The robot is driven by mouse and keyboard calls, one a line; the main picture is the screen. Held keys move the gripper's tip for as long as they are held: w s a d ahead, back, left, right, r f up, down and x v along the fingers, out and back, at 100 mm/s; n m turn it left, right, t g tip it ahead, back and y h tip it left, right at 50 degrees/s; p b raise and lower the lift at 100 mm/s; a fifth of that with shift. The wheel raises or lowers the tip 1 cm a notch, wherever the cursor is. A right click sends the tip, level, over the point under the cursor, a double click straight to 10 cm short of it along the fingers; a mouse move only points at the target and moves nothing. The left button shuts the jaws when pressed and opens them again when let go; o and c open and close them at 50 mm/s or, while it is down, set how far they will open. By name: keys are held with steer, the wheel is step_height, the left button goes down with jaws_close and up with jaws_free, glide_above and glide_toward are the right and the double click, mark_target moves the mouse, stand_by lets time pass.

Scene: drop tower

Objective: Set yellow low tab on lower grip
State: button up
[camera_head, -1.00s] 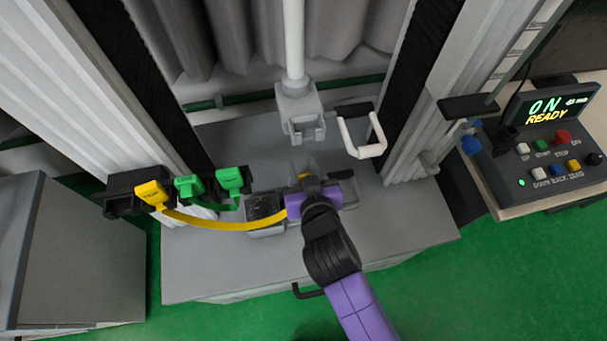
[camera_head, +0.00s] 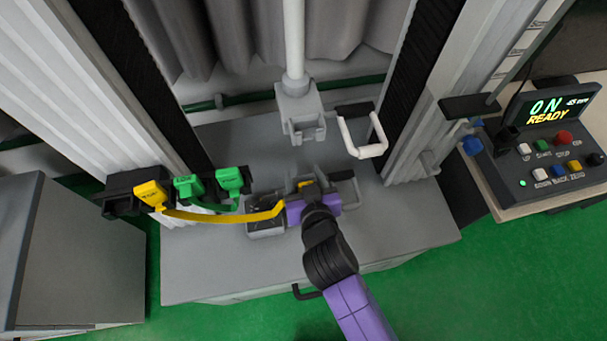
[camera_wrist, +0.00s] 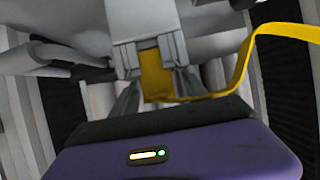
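The yellow low tab (camera_wrist: 157,76) sits between my gripper's fingers in the wrist view, with the yellow strap running off to the right. My gripper (camera_head: 306,185) is shut on it, at the lower grip (camera_head: 345,177) on the grey base in the head view. A grey slotted block (camera_wrist: 145,42) stands right beyond the tab in the wrist view. I cannot tell whether the tab is seated in it. My gripper hides part of the lower grip. The strap's other yellow tab (camera_head: 151,194) hangs on the black rack at left.
The upper grip (camera_head: 299,112) hangs above on a white rod. A white handle (camera_head: 366,141) sits to its right. Green tabs (camera_head: 229,178) hang on the black rack (camera_head: 119,194). A control box (camera_head: 548,150) reads ON, READY at far right. Dark columns flank the work space.

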steer(key=shift+r, duration=0.25)
steer(key=v, duration=1.2)
steer(key=s+d+r+m+t+h, duration=0.1)
steer(key=s+d+r, duration=0.3)
steer(key=s+d, duration=0.5)
steer(key=s+d+r+m+t+h, duration=0.1)
steer(key=s+d+r, duration=0.3)
steer(key=s+d, duration=0.6)
steer(key=shift+s+d+r+m+h, duration=0.25)
steer(key=shift+s+m+h, duration=0.35)
steer(key=shift+s+h, duration=0.35)
steer(key=shift+s, duration=0.1)
